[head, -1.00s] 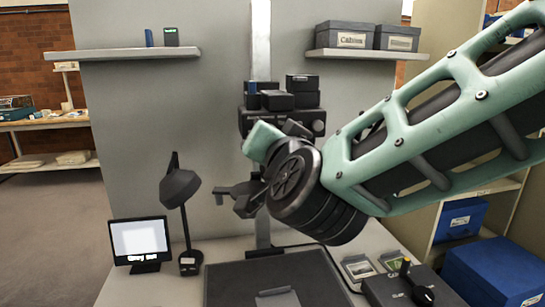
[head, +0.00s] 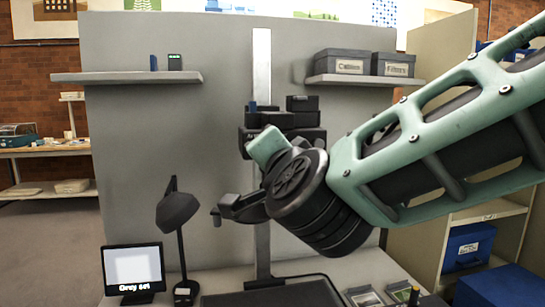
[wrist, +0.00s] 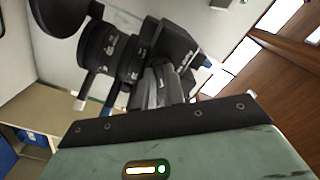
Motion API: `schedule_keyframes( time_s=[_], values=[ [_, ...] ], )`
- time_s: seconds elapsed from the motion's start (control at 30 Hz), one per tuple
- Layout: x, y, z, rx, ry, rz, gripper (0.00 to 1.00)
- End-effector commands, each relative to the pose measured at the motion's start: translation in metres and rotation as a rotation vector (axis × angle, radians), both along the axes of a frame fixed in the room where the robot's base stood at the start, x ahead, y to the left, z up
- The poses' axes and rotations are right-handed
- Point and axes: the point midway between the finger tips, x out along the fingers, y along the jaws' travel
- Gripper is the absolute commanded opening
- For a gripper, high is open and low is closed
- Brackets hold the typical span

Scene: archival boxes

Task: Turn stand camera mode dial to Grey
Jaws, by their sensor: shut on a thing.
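The stand camera (head: 290,118) is a stack of black blocks on the pale upright column, above and behind my wrist. In the wrist view its dark body (wrist: 165,45) and round, white-marked parts (wrist: 100,47) are close and tilted. My gripper (wrist: 158,85) is shut, its grey fingers up against the camera; its green shell shows in the head view (head: 266,145). The mode dial between the fingertips is hidden, and its pointer cannot be read. The small monitor (head: 133,268) at the lower left shows a pale screen with the caption "Grey set".
A black desk lamp (head: 178,212) stands beside the monitor. Shelves at left (head: 125,78) and right (head: 365,80) flank the column; the right one holds labelled boxes (head: 340,62). A dark board (head: 275,295) lies below. Blue boxes (head: 500,290) are at the lower right.

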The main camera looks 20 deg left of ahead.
Motion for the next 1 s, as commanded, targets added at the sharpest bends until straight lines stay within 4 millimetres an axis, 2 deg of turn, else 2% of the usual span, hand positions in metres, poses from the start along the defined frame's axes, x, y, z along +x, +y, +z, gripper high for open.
schedule_keyframes(
  time_s=[0.1,0.13,0.2,0.47,0.63,0.77,1.0],
  values=[
    [0.000,0.000,0.000,0.001,0.002,-0.001,0.00],
    [0.000,0.000,0.000,0.001,0.002,-0.001,0.16],
    [0.000,0.000,0.000,0.000,0.001,-0.001,0.33],
    [0.000,0.000,0.000,0.000,0.000,0.000,0.33],
    [-0.010,-0.006,0.001,0.001,-0.001,0.001,0.33],
    [-0.030,-0.018,0.000,-0.001,-0.002,0.001,0.33],
    [-0.079,-0.048,0.000,0.000,-0.003,0.002,0.33]
  ],
)
